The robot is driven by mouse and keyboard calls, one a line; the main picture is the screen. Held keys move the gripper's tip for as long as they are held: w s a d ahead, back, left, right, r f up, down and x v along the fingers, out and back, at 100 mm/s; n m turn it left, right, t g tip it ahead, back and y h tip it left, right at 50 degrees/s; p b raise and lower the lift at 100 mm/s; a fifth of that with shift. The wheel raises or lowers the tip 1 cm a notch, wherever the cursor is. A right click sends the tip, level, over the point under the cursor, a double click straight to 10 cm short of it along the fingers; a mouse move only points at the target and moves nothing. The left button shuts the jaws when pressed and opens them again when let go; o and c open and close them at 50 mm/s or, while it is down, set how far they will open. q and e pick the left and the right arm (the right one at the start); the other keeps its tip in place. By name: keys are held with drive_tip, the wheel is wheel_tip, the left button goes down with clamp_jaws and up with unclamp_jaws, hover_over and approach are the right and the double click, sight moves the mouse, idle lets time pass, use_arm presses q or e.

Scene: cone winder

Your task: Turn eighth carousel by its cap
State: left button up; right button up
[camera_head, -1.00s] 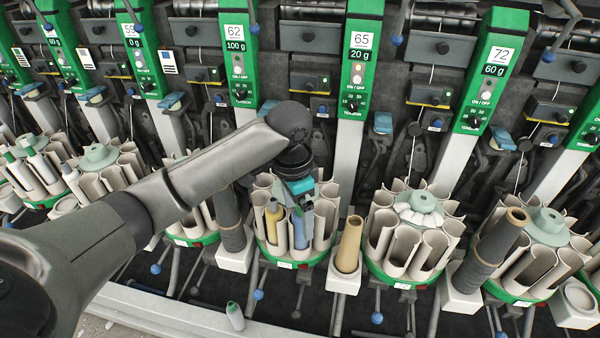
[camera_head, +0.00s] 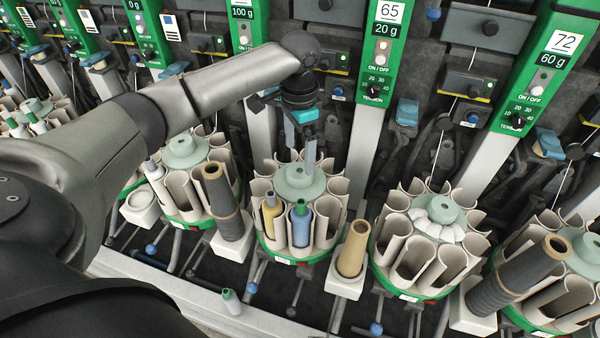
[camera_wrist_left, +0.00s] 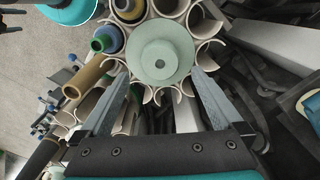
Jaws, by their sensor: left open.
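The carousel (camera_head: 330,222) below my left gripper is a ring of cream tubes on a green base, with a pale green round cap (camera_head: 296,184) in its middle. A yellow bobbin (camera_head: 270,212) and a blue bobbin with a green top (camera_head: 301,222) stand in its front tubes. My left gripper (camera_head: 309,168) points down at the cap, open and empty. In the left wrist view the cap (camera_wrist_left: 160,55) lies between and just beyond the spread fingers (camera_wrist_left: 163,76); contact cannot be made out. My right gripper is not in view.
Other carousels stand left (camera_head: 183,152) and right (camera_head: 437,212); the right one has a white lobed piece under its cap. A brown cone (camera_head: 353,250) and dark wound cones (camera_head: 228,200) stand between them. Green panels rise behind.

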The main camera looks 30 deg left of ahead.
sight(300, 170)
use_arm(q)
wheel_tip(300, 170, down, 7)
drive_tip(key=shift+r+b, duration=0.1)
drive_tip(key=shift+b, duration=0.55)
clamp_jaws()
idle(0.5)
